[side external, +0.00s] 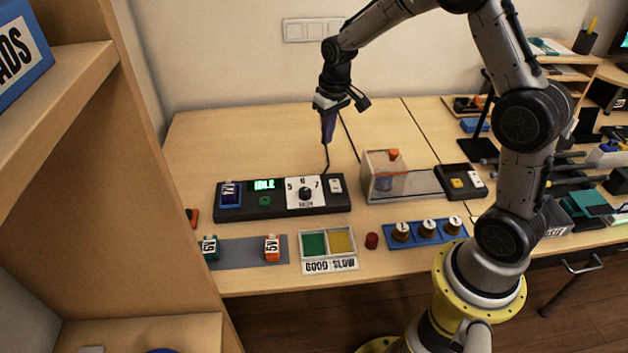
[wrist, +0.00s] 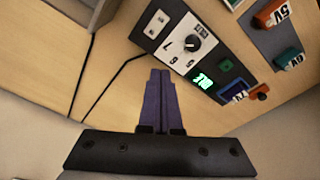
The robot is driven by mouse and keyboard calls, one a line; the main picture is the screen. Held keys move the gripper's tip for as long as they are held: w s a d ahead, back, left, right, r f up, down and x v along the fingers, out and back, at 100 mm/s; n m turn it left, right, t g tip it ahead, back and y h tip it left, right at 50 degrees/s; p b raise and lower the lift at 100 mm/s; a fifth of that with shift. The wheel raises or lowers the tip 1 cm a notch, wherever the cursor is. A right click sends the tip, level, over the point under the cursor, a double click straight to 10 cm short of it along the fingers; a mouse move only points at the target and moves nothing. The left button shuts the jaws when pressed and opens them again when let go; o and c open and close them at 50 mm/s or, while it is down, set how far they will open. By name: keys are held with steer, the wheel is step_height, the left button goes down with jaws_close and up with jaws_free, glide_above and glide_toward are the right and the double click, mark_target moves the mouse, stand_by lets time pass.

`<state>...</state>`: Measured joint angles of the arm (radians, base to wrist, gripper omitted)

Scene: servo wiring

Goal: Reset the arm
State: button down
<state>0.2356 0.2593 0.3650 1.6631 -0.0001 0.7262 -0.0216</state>
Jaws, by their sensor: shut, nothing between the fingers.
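My gripper (side external: 327,140) hangs pointing down above the table, behind the dark control panel (side external: 262,208) in the side external view. In the wrist view its two purple fingers (wrist: 160,78) lie together, shut and empty. A dark blue block marked 7V or similar (side external: 230,194) sits at the panel's left end. The panel also shows in the wrist view (wrist: 195,50), apart from the fingers.
A green block (side external: 209,248) and an orange 5V block (side external: 272,247) sit on a grey mat. A tray marked GOOD and SLOW (side external: 329,261), a red cylinder (side external: 372,241), a blue rack (side external: 426,232) and a clear box (side external: 385,176) stand nearby. The back left tabletop is clear.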

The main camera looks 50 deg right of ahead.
steer(key=s+a+r+n+t, duration=0.15)
steer(key=s+a+r, duration=0.3)
steer(key=r, duration=0.45)
steer(key=s+a+r+t, duration=0.2)
steer(key=s+a+r, duration=0.1)
steer(key=s+r, duration=0.4)
steer(key=s+a+f, duration=0.1)
steer(key=s+a, duration=0.2)
steer(key=s, duration=1.2)
steer(key=shift+s+n+t, duration=0.15)
steer(key=shift+n+t, duration=0.2)
steer(key=shift+n, duration=0.1)
